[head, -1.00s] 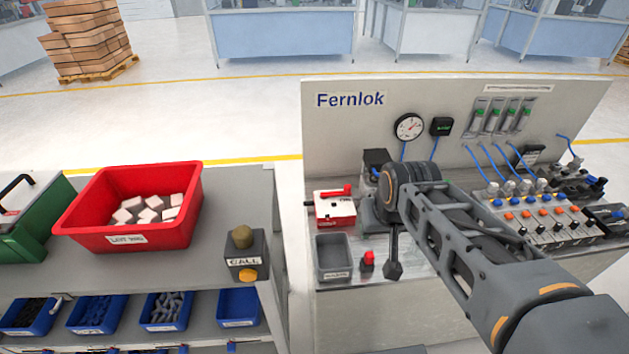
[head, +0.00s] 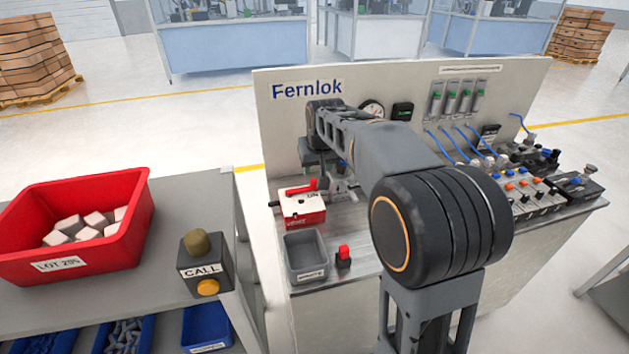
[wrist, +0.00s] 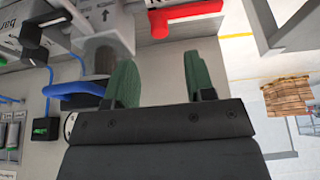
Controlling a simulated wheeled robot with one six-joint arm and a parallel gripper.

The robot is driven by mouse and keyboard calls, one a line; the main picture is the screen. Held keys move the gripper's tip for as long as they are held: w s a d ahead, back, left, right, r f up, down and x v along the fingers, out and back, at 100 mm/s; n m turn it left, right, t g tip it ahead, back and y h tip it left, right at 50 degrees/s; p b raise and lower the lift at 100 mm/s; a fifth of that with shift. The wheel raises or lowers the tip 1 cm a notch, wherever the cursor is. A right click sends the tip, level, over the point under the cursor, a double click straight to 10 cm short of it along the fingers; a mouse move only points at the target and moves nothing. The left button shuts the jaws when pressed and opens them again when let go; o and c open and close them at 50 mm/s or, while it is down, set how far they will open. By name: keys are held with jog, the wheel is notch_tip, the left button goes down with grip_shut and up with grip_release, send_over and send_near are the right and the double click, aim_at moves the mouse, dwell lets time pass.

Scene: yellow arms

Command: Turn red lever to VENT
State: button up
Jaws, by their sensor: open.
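The red lever (head: 301,187) lies along the top of a small white and red box (head: 304,208) on the panel's bench, left of my arm in the head view. Its red handle (wrist: 187,17) also shows at the top edge of the wrist view, cut off by the frame. My gripper (wrist: 162,82) is open, its two green fingers apart with nothing between them. The handle is beyond the fingertips, with no contact visible. In the head view my wrist hangs just behind and right of the box, and the fingertips cannot be made out. The VENT mark cannot be read.
A grey tray (head: 306,257) and a red button (head: 343,256) sit in front of the box. The upright Fernlok panel (head: 290,120) stands behind. Blue hose (wrist: 78,89) and fittings lie left of the fingers in the wrist view. A CALL box (head: 205,266) stands on the left bench.

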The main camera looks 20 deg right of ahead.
aim_at(314, 180)
jog(key=x, duration=0.7)
jog(key=shift+f, duration=0.15)
grip_shut()
dwell(0.3)
